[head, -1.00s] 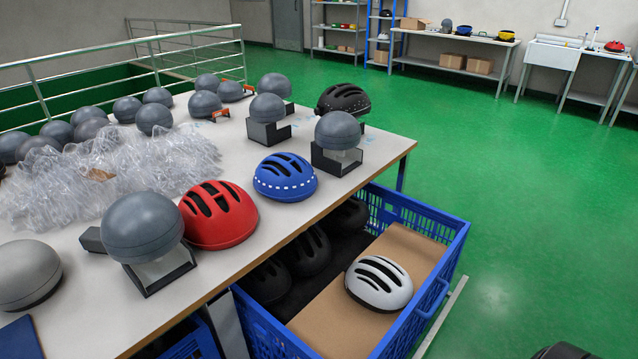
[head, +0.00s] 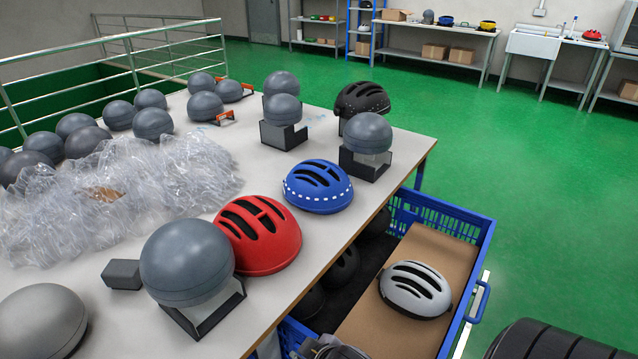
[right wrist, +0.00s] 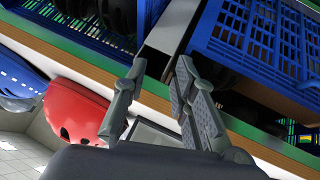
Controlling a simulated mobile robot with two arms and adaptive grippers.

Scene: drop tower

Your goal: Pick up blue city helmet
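The blue city helmet (head: 318,187), with a white dashed band and dark vents, sits on the table near its right edge, just behind the red helmet (head: 258,234). In the right wrist view, blue helmet-like surface (right wrist: 20,80) shows at the left edge beside the red helmet (right wrist: 76,110). My right gripper (right wrist: 162,68) is open and empty, with its two fingers apart and a table edge or post beyond them. In the head view a grey part at the bottom edge looks like this gripper, mostly cut off.
A blue crate (head: 475,258) beside the table holds cardboard, a white helmet (head: 415,289) and dark helmets. Grey domes on stands (head: 187,262) and a black helmet (head: 361,100) stand around the blue helmet. Clear plastic wrap (head: 120,200) covers the table's left.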

